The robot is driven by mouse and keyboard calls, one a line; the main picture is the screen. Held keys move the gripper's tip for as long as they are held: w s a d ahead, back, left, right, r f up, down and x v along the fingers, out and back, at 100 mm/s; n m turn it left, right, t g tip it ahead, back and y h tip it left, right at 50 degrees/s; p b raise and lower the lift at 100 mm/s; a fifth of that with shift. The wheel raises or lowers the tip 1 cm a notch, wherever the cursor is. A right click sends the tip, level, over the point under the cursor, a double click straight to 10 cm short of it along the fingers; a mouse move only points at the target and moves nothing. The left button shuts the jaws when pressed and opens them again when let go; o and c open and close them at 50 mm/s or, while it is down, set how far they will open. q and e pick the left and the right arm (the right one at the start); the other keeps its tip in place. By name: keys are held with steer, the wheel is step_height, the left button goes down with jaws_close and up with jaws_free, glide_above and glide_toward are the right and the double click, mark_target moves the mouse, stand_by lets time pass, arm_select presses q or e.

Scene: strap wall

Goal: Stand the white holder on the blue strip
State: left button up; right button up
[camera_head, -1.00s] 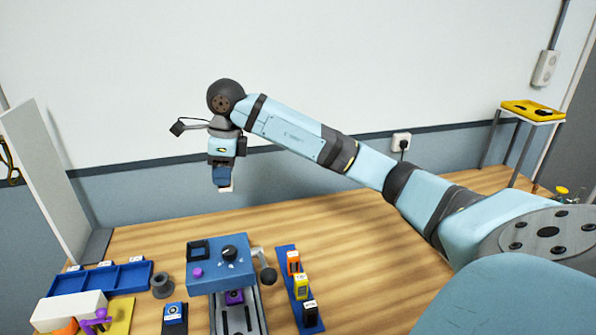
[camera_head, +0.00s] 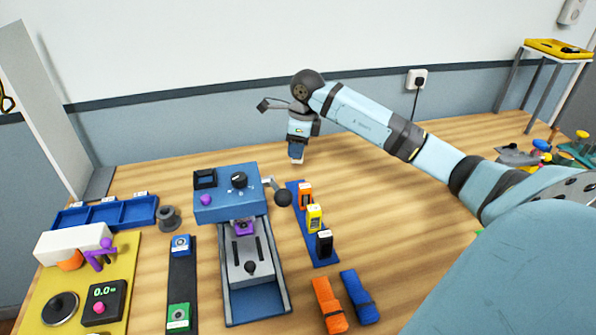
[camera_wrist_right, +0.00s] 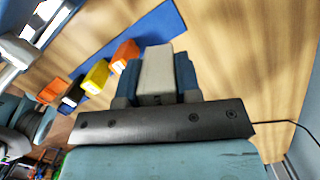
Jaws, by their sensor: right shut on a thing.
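My right gripper (camera_head: 297,151) points down, shut on the white holder (camera_head: 296,160). In the right wrist view, the pale holder (camera_wrist_right: 158,72) sits between the two blue fingers. The blue strip (camera_head: 291,187) lies on the table, nearer the camera than the gripper in the head view. It carries orange (camera_head: 305,195), yellow (camera_head: 314,218) and black (camera_head: 324,243) holders in a row. The strip's bare end (camera_wrist_right: 155,25) shows beyond the fingers in the right wrist view. The holder appears above and apart from the strip; its exact height is unclear. My left gripper is out of view.
A blue machine (camera_head: 226,203) with a ball-ended lever (camera_head: 283,198) stands left of the strip. Orange (camera_head: 328,303) and blue (camera_head: 360,297) pieces lie in front of it. A blue tray (camera_head: 105,217) is at left. Table to the strip's right is clear.

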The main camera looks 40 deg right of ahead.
step_height(320, 180, down, 10)
steer(key=shift+r, duration=0.15)
stand_by(0.3)
steer(key=o, duration=1)
steer(key=r, duration=0.4)
steer(key=s+r, duration=0.1)
steer(key=r, duration=0.3)
steer(key=d+r, duration=0.1)
steer(key=r, duration=0.3)
steer(key=shift+s, duration=0.2)
